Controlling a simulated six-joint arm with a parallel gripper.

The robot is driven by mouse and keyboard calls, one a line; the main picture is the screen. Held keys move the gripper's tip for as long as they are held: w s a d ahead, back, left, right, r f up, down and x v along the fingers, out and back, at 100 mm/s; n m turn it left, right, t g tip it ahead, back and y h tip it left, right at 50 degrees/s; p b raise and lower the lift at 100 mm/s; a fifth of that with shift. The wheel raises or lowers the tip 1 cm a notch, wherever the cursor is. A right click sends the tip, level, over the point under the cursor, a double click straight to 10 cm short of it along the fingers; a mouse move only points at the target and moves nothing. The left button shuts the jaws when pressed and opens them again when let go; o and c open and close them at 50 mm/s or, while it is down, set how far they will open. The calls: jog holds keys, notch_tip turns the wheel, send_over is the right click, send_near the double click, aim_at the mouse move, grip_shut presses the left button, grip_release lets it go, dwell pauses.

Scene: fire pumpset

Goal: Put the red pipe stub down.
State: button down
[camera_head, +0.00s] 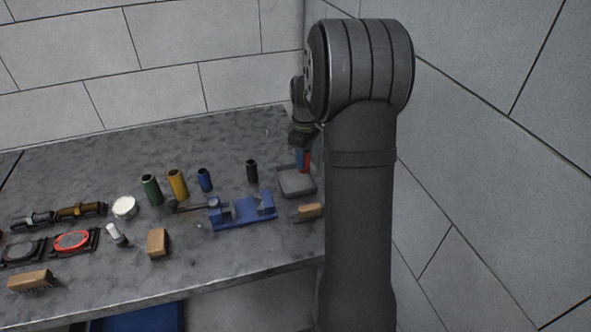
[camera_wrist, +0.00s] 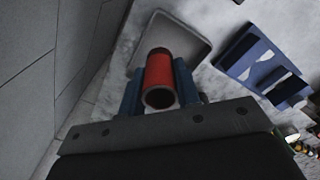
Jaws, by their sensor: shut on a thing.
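The red pipe stub (camera_wrist: 158,76) is a short hollow tube, held between the two blue fingers of my gripper (camera_wrist: 160,88) in the wrist view. Its open end faces the camera. In the head view the red stub (camera_head: 306,160) shows in part beside my gripper (camera_head: 302,158), at the back right of the bench. A grey shallow tray (camera_head: 297,184) lies just below it. In the wrist view the tray (camera_wrist: 203,42) is behind the far end of the stub. I cannot tell whether the stub touches the tray floor.
A blue vise-like fixture (camera_head: 243,212) stands left of the tray, with a wooden-backed brush (camera_head: 308,211) in front of the tray. Black (camera_head: 251,171), blue (camera_head: 204,180), yellow (camera_head: 177,184) and green (camera_head: 152,190) stubs stand further left. A wall rises close on the right.

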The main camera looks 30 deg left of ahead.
jog(key=a+f, duration=0.1)
jog(key=a, duration=0.1)
jog(key=shift+s+a+f, duration=0.1)
jog(key=shift+a+f, duration=0.25)
jog(key=shift+f, duration=1.95)
jog(key=shift+f, duration=0.1)
jog(key=c, duration=1.1)
grip_release()
jog(key=shift+o, duration=0.2)
notch_tip(320, 180, up, 12)
